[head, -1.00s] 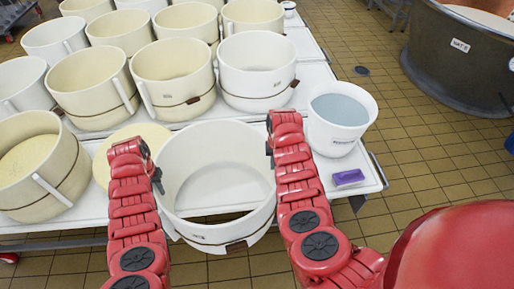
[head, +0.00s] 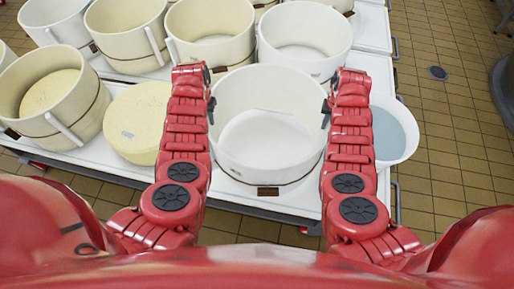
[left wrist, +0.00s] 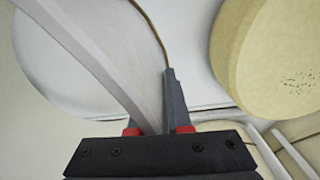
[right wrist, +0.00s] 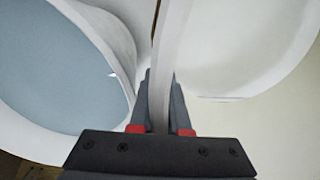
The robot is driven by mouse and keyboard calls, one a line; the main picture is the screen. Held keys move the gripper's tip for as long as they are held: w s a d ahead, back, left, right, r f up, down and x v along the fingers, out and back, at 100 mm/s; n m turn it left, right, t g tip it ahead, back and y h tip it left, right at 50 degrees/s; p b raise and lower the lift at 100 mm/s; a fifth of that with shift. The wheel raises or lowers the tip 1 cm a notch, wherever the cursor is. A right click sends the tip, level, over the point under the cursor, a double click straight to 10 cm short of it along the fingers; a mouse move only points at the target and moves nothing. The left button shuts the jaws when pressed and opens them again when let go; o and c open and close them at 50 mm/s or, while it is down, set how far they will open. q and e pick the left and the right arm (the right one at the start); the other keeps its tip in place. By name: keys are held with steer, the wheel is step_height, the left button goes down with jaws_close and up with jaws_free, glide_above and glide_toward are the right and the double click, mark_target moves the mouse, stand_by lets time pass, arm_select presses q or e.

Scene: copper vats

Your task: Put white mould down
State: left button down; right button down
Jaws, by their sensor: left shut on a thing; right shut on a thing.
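The white mould (head: 265,184), an open ring with a brown label on its front, is between my two arms in the head view.
A round yellow cheese (head: 138,122) lies left of the mould. A white bucket of bluish liquid (head: 391,135) stands close on the right, partly behind my right arm. Several other moulds (head: 305,40) fill the table behind. The white table (head: 383,75) has its front edge nearby.

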arm_select(q)
steer(key=shift+a, duration=0.15)
steer(key=shift+f, duration=0.1)
